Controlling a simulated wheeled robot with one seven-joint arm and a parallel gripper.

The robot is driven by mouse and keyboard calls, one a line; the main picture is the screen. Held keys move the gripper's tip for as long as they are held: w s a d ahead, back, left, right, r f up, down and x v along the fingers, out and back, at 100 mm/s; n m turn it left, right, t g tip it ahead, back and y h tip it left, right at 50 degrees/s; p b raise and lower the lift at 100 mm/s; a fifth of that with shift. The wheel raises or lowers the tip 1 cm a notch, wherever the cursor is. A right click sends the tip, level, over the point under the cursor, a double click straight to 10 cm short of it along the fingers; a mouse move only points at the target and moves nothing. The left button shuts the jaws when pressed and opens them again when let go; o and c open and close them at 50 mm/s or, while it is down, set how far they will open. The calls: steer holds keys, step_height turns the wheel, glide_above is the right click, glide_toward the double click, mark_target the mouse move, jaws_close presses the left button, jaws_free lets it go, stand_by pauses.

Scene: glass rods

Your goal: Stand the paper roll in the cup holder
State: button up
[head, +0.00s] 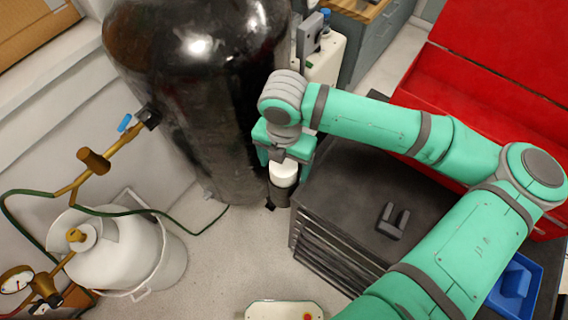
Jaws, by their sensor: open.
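The white paper roll (284,174) is upright directly below my gripper (281,160), beside the left edge of the dark drawer cabinet. A dark cup-like piece, which looks like the cup holder (279,197), is right under the roll. The roll's lower end appears to be inside or just on it; I cannot tell how deep. My gripper is open and points down over the roll's top. Its fingertips are small and partly hidden, so I cannot tell whether they touch the roll.
A large black tank (190,90) stands close behind and left of the gripper. The dark drawer cabinet (365,175) carries a small dark bracket (393,220) and a blue bin (522,290). A red toolbox (470,100) is at right. A white canister (125,255) stands at left. Floor between is clear.

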step_height(320, 180, up, 11)
steer(key=shift+f, duration=0.15)
stand_by(1.2)
